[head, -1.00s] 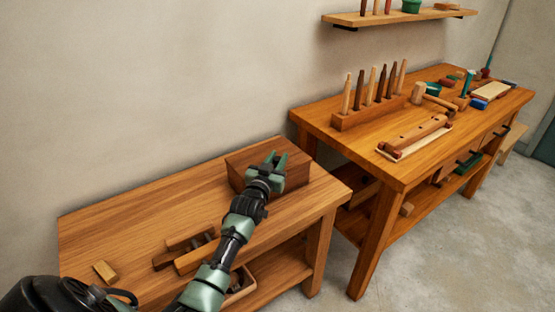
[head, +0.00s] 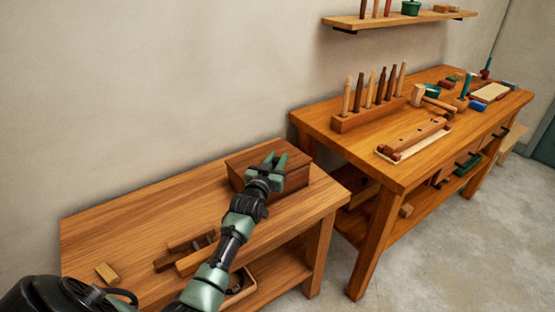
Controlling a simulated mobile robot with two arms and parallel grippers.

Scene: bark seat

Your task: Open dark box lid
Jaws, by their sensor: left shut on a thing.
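The dark brown box (head: 296,181) stands at the right end of the lower wooden bench, in the middle of the head view. Its lid (head: 245,160) looks flat and closed. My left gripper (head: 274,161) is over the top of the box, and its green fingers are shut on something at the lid. The held part is hidden by the fingers, so I cannot tell its shape. My left arm covers part of the box's front. My right gripper is not in view.
The lower bench (head: 130,225) is clear at its back left. Wooden clamp-like pieces (head: 188,250) and a small block (head: 106,272) lie near its front. A taller workbench (head: 330,117) with tools stands close on the right. A wall is behind.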

